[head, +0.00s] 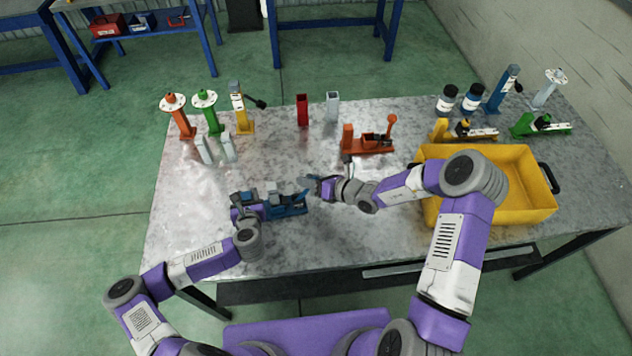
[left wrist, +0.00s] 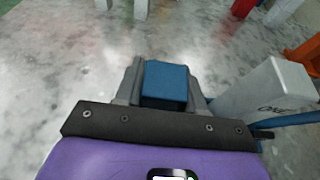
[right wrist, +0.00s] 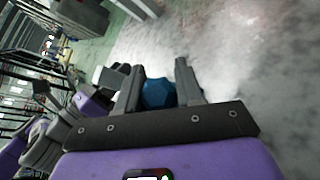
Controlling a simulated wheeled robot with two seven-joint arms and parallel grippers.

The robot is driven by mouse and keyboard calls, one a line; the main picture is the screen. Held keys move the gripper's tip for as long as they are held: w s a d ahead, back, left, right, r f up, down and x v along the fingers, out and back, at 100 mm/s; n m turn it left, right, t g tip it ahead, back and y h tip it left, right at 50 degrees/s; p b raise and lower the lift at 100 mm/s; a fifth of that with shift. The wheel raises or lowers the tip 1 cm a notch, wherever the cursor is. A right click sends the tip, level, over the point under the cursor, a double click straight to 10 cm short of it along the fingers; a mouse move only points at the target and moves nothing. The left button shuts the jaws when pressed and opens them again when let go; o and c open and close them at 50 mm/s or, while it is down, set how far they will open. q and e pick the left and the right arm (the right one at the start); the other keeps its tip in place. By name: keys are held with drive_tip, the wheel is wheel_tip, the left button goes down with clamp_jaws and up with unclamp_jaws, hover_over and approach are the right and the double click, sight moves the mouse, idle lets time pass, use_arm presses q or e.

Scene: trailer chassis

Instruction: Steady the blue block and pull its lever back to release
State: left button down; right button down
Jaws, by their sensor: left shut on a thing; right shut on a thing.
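The blue block (head: 288,207) lies on the grey table towards its front left. My left gripper (head: 250,197) is at its left end; in the left wrist view its fingers are shut on a squared blue part of the block (left wrist: 165,82). My right gripper (head: 308,184) is at the block's right side. In the right wrist view a faceted blue knob, the lever's end (right wrist: 158,93), sits between its fingers, which are shut on it.
A yellow crate (head: 490,213) stands at the right. An orange lever block (head: 368,146) lies behind my right arm. Several jacks and couplers stand at the back left and back right. Bare table lies left of the blue block.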

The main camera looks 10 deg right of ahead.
sight(297, 198)
drive_tip(key=a, duration=0.2)
drive_tip(key=s+a, duration=0.1)
drive_tip(key=shift+a+r+n+h, duration=0.3)
drive_tip(key=shift+a+r, duration=0.05)
drive_tip(key=shift+a, duration=0.05)
drive_tip(key=shift+a+f, duration=0.1)
drive_tip(key=shift+a, duration=0.25)
drive_tip(key=shift+s+a+f, duration=0.1)
drive_tip(key=shift+f+g, duration=0.1)
drive_tip(key=shift+g, duration=0.2)
idle(1.0)
drive_tip(key=c, duration=1.1)
unclamp_jaws()
drive_tip(key=o, duration=0.4)
drive_tip(key=shift+d, duration=0.25)
drive_tip(key=shift+c, duration=0.2)
drive_tip(key=shift+w+r, duration=0.2)
drive_tip(key=shift+r, duration=0.05)
